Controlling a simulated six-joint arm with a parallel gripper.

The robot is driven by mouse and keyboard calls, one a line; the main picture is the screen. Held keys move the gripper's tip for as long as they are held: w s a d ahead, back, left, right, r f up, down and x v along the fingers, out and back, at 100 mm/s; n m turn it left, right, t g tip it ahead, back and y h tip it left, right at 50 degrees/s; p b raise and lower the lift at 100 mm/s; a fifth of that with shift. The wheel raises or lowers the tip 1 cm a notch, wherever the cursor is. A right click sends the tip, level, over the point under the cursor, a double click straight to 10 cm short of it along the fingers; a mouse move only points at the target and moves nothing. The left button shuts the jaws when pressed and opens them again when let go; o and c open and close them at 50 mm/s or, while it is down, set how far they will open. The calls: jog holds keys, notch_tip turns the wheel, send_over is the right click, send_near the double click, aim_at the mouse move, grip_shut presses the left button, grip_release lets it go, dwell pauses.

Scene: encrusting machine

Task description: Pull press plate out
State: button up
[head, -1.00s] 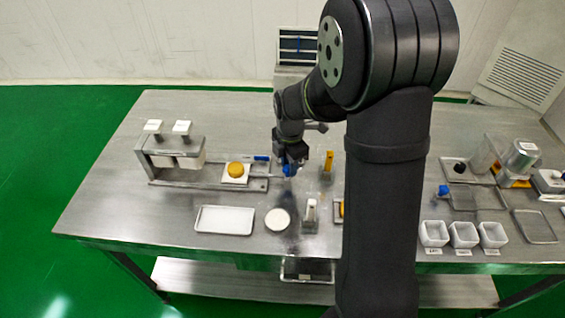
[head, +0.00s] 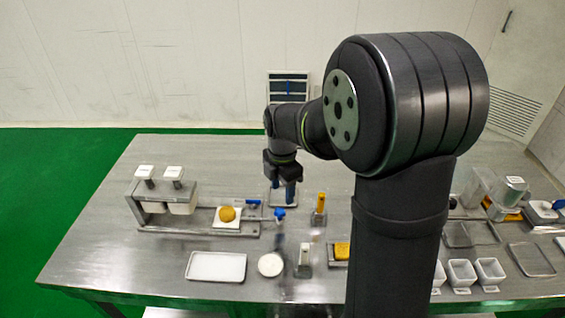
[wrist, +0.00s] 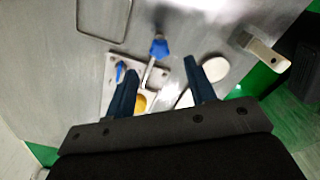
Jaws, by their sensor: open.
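The press (head: 160,195) stands at the left of the table, with white blocks on top and a low rail base running right. A white plate (head: 218,223) with a round yellow-orange piece (head: 227,214) on it lies on the rails, right of the press blocks. A blue knob (head: 280,213) on a metal rod is near the rails' right end; it also shows in the wrist view (wrist: 158,47). My gripper (head: 283,197) is open and empty above the table, behind the knob.
A white tray (head: 217,267) and a round white disc (head: 271,264) lie in front. A yellow-handled tool (head: 321,204) stands to the right, a white-topped block (head: 304,262) nearer the front. My arm hides part of the table's right half.

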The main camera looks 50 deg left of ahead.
notch_tip(320, 180, up, 10)
send_over(282, 210)
jog(key=shift+f, duration=0.15)
dwell(0.6)
notch_tip(282, 210, down, 17)
jog(key=shift+f, duration=0.15)
dwell(0.4)
